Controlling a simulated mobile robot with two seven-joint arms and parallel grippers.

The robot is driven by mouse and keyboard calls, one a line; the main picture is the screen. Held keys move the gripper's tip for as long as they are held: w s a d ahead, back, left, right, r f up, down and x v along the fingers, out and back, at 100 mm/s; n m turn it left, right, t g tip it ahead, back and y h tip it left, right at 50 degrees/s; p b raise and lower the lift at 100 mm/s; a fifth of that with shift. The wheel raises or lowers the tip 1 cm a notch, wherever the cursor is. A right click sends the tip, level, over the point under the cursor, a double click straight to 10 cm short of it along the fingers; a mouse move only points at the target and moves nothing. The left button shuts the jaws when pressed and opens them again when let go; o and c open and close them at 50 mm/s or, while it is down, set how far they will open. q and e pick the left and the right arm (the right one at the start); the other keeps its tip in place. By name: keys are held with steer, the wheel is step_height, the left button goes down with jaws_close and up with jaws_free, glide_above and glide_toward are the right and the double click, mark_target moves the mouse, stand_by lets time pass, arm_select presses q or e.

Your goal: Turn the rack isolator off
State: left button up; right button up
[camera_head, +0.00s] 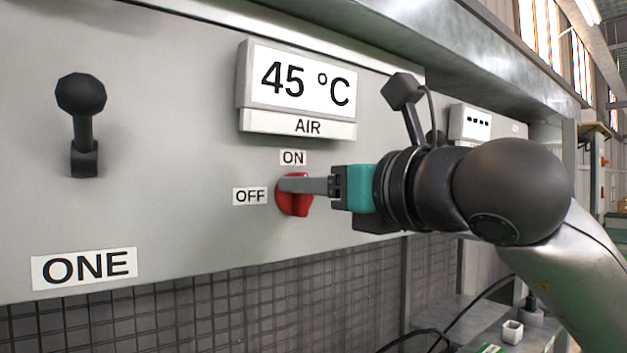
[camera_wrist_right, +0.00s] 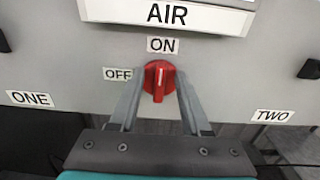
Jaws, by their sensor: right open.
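The rack isolator is a red rotary knob (camera_head: 295,205) on the grey panel, below the ON label (camera_head: 292,157) and right of the OFF label (camera_head: 250,196). In the right wrist view the knob (camera_wrist_right: 159,80) has its white mark upright, toward the ON label (camera_wrist_right: 162,45); the OFF label (camera_wrist_right: 117,74) is to its left. My right gripper (camera_head: 290,185) is open at the knob. Its fingers (camera_wrist_right: 158,88) stand on either side of the knob, and I cannot tell whether they touch it. My left gripper is not in view.
The AIR display (camera_head: 298,88) reading 45 °C is above the knob. A black lever (camera_head: 82,120) sticks out at left above the ONE label (camera_head: 84,267). A TWO label (camera_wrist_right: 272,116) is at right in the wrist view. Wire mesh (camera_head: 200,310) lies below the panel.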

steer(key=shift+c, duration=0.3)
jaws_close()
stand_by(0.3)
steer(key=shift+s+a+f+n+b, duration=0.15)
steer(key=shift+a+f+n+b, duration=0.1)
steer(key=shift+n+b, duration=2.25)
steer(key=shift+s+a+f+n+b, duration=0.15)
steer(key=shift+n+b, duration=1.2)
steer(key=shift+n, duration=2.15)
steer(key=shift+s+a+f+n+b, duration=0.15)
steer(key=shift+f+n+b, duration=0.15)
steer(key=shift+n+b, duration=2.2)
steer(key=shift+n+p, duration=0.5)
steer(key=shift+n, duration=0.1)
steer(key=shift+o, duration=0.3)
jaws_free()
